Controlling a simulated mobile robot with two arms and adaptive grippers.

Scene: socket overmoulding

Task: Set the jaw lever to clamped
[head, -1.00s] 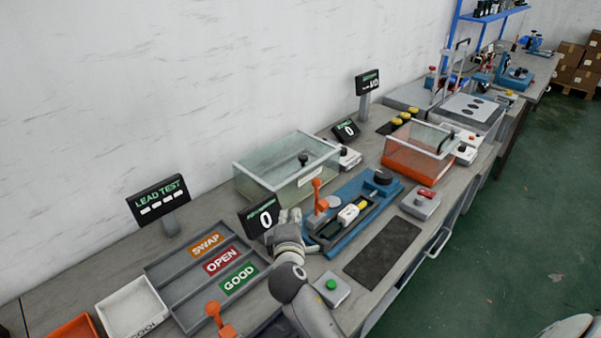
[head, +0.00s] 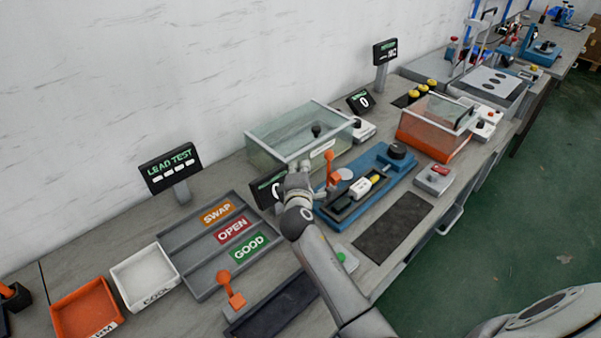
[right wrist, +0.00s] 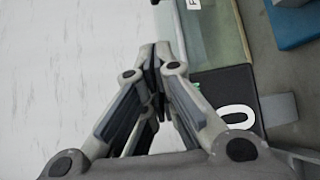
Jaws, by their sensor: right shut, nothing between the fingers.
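An orange lever (head: 331,168) stands roughly upright at the left end of the blue fixture (head: 397,166). A white block with a yellow part (head: 364,186) lies in this fixture. My right gripper (head: 299,166) is shut and empty, just left of the lever and apart from it, in front of the glass tank. In the right wrist view the closed fingers (right wrist: 156,50) point toward the wall and tank edge, with no lever in sight. A second orange lever (head: 231,290) stands by a dark strip at the lower left. My left gripper is out of view.
The glass tank (head: 262,150) stands behind the gripper. A sorting tray (head: 190,265) lies left. A dark mat (head: 392,235) is clear in front.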

